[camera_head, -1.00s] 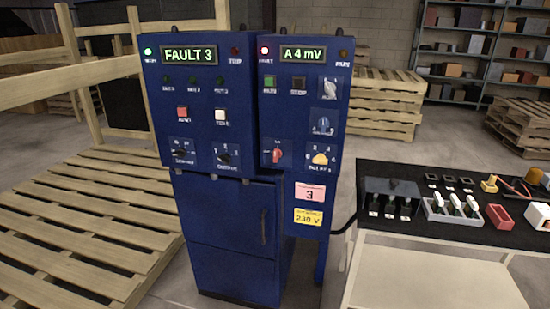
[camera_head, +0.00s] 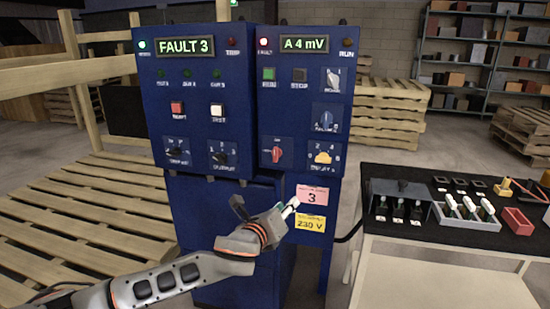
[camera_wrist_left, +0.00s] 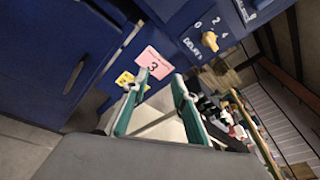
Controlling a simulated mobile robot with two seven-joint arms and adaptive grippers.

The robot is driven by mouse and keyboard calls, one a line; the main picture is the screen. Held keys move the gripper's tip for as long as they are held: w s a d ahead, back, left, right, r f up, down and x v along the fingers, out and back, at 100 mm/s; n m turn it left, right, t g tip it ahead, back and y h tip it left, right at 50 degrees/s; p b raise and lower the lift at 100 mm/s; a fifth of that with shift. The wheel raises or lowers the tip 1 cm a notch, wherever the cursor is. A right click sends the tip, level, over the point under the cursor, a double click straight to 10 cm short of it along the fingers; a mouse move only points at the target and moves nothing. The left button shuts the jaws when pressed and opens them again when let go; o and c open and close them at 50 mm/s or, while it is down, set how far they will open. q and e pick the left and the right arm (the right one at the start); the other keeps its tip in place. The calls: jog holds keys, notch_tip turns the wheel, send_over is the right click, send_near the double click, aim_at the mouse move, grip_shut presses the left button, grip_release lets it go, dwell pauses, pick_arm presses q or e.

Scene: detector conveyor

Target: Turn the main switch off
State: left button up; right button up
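A red rotary switch (camera_head: 277,152) sits on the right blue cabinet, left of a yellow knob (camera_head: 323,157). Its label is too small to read, so I cannot tell for sure that it is the main switch. My left gripper (camera_head: 266,207) is in front of the cabinet, below the red switch and left of the pink "3" label (camera_head: 312,195). It is open and empty, and its two fingers stand apart in the left wrist view (camera_wrist_left: 159,80). That view shows the yellow knob (camera_wrist_left: 210,41) but not the red switch. My right gripper is out of view.
The left blue cabinet (camera_head: 190,90) reads FAULT 3; the right display (camera_head: 304,44) reads A 4 mV. A black-topped bench (camera_head: 385,235) with small parts stands at right. Wooden pallets (camera_head: 70,240) lie at left. The space before the cabinets' upper panels is clear.

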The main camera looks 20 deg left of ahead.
aim_at(275, 151)
pick_arm(q)
jog(key=w+a+r+m+t+y+b, duration=0.25)
jog(key=w+a+r+m, duration=0.35)
jog(key=r, duration=0.4)
jog(key=shift+n, duration=0.7)
jog(key=w, duration=0.2)
jog(key=w+b, duration=0.1)
jog(key=w, duration=0.3)
jog(key=shift+w+a+f, duration=0.1)
jog(key=shift+a, duration=0.3)
jog(key=shift+w, duration=0.45)
jog(key=shift+r, duration=0.25)
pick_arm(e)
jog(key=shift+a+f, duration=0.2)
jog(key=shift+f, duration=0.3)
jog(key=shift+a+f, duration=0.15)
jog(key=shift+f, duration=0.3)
pick_arm(q)
grip_shut()
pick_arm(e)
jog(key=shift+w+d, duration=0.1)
